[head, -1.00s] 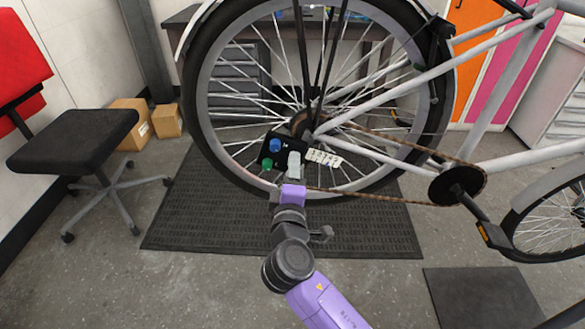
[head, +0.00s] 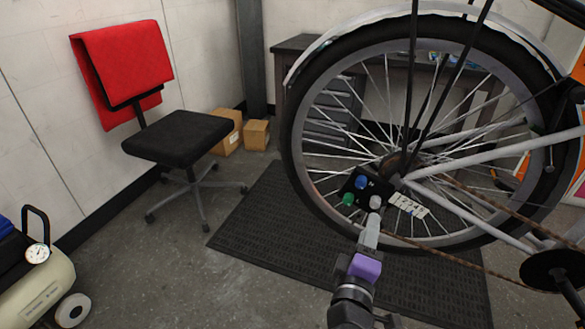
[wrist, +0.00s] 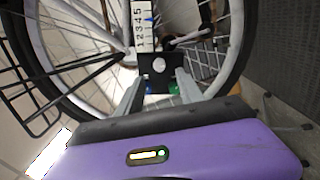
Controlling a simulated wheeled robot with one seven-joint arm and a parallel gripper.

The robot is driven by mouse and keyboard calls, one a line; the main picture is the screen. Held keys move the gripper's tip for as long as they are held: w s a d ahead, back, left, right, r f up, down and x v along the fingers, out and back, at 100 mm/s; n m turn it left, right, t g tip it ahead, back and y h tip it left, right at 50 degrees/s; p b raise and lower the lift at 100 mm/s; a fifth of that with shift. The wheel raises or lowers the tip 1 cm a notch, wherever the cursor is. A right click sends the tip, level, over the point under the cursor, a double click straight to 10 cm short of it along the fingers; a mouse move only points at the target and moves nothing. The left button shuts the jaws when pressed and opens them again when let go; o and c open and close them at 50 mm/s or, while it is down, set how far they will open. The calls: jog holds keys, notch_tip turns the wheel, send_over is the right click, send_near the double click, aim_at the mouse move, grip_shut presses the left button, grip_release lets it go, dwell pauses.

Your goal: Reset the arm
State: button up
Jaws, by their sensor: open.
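My gripper (head: 372,220) is purple with grey fingers and reaches up from the bottom of the head view. In the wrist view its two fingers (wrist: 160,88) stand apart with nothing held between them. Beyond the fingertips is a small black panel (head: 350,186) in front of the bike's rear wheel. It carries a blue knob (head: 361,182), a green knob (head: 348,199) and a white round knob (head: 375,202). In the wrist view the white knob (wrist: 158,65) lies ahead, between the fingers. Whether the fingers touch the panel cannot be told.
The large rear wheel (head: 297,150) stands close ahead, with a white numbered strip (head: 408,206) beside the panel. A black chair (head: 178,134) with red cloth, cardboard boxes (head: 256,134) and a compressor (head: 40,290) are at left. The floor between is clear.

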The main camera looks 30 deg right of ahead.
jog(key=w+a+t+y, duration=0.3)
jog(key=a, duration=0.1)
jog(key=s+a+f+t+y, duration=0.3)
jog(key=s+a+f+y, duration=0.1)
jog(key=s+a+y, duration=0.7)
jog(key=s+a+m+g, duration=0.2)
jog(key=s+m, duration=0.4)
jog(key=s, duration=1.3)
notch_tip(320, 180, up, 12)
jog(key=p, duration=1.2)
jog(key=shift+d+r+p, duration=0.2)
jog(key=shift+d+p, duration=0.05)
jog(key=shift+p, duration=0.05)
jog(key=shift+d, duration=0.1)
